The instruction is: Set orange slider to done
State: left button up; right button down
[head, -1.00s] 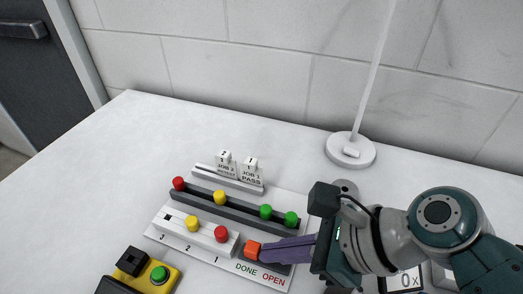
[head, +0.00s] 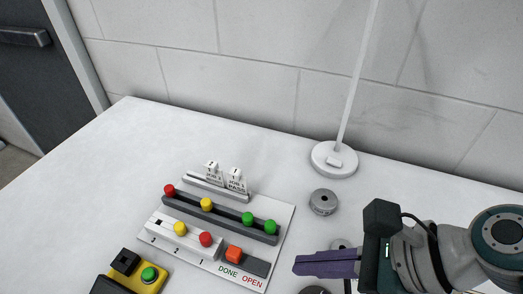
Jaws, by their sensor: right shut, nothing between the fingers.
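The orange slider (head: 233,253) sits at the left end of its short dark track (head: 257,267) on the white board (head: 284,222). The printed word DONE (head: 228,271) is just below the slider, and OPEN (head: 252,282) is below the track's right part. My right gripper (head: 298,265) is shut and empty, its purple fingers pointing left. It is right of the board, apart from the slider. My left gripper is out of view.
The board also bears a long dark rail (head: 226,219) with red, yellow and green pegs, and a white rack (head: 187,240) with yellow and red pegs. A yellow button box (head: 150,284) stands at lower left. A grey round part (head: 323,202) and a lamp base (head: 333,160) stand behind my gripper.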

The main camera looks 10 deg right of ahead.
jog(key=v, duration=0.3)
jog(key=shift+s+d+r+p, duration=0.15)
jog(key=shift+d+r+p, duration=0.1)
jog(key=shift+d+p, duration=0.05)
jog(key=s+d+r+n+g+h+p, duration=0.15)
jog(key=s+r+n+h, duration=0.25)
jog(key=n, duration=1)
jog(key=s+d+r+n+h+b, duration=0.1)
jog(key=s+d+r+n+h, duration=0.3)
jog(key=n, duration=0.9)
notch_tip(320, 180, up, 39)
jog(key=p, duration=3.8)
jog(key=shift+s+a+f+y+p, duration=0.15)
jog(key=shift+a+f+y+p, duration=0.1)
jog(key=shift+y+p, duration=0.15)
